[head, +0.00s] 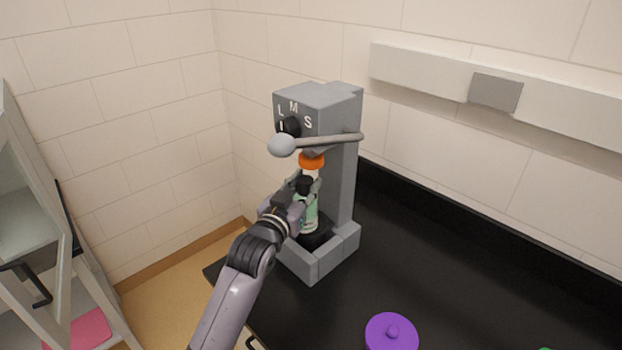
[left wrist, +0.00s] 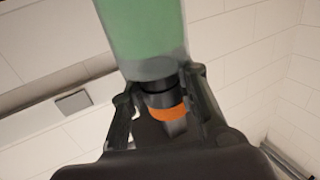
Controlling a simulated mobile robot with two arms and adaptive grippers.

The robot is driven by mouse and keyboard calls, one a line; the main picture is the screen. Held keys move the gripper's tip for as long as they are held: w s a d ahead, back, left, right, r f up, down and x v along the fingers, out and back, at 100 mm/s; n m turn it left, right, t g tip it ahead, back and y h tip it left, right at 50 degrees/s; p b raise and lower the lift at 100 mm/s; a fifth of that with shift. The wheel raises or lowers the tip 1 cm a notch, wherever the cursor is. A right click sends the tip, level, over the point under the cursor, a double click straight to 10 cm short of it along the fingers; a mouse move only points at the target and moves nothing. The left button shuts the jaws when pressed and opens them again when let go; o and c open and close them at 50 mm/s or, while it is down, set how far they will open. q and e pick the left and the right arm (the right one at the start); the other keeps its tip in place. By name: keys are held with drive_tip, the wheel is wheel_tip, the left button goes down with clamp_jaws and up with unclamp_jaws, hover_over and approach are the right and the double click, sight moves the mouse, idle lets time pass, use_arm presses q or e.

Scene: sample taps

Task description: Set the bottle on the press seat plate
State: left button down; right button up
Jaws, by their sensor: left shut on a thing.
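The grey press (head: 345,165) stands on the black counter, with a dial, letters and a lever with a round knob at its head. An orange press part (head: 311,160) hangs under the head; it also shows in the left wrist view (left wrist: 168,114). My left gripper (head: 308,192) is shut on the bottle (head: 311,217) near its neck, inside the press. The bottle, green with a black cap, looks about upright; it also shows in the left wrist view (left wrist: 145,30). It is over the dark seat plate (head: 318,236); whether its base touches cannot be told.
The grey press base has raised walls around the seat. The counter right of the press is mostly clear.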

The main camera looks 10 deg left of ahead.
use_arm(q)
drive_tip(key=shift+w+r, duration=0.1)
drive_tip(key=shift+w, duration=0.2)
drive_tip(key=shift+w+d+r+p, duration=0.15)
drive_tip(key=shift+w+p, duration=0.1)
drive_tip(key=shift+w, duration=0.3)
drive_tip(key=shift+w+d+p, duration=0.1)
drive_tip(key=shift+w+p, duration=0.15)
drive_tip(key=shift+w, duration=0.3)
drive_tip(key=shift+w+d+f+p, duration=0.1)
drive_tip(key=shift+w+f+p, duration=0.1)
drive_tip(key=shift+f, duration=0.25)
drive_tip(key=shift+w+f+p, duration=0.15)
drive_tip(key=shift+f+p, duration=0.05)
drive_tip(key=shift+f, duration=0.35)
drive_tip(key=shift+s, duration=0.15)
use_arm(e)
drive_tip(key=shift+s+a+r, duration=0.1)
drive_tip(key=shift+r, duration=0.75)
use_arm(q)
drive_tip(key=c, duration=1.3)
unclamp_jaws()
drive_tip(key=shift+f, duration=0.1)
drive_tip(key=shift+o, duration=0.3)
use_arm(e)
drive_tip(key=shift+d, duration=0.2)
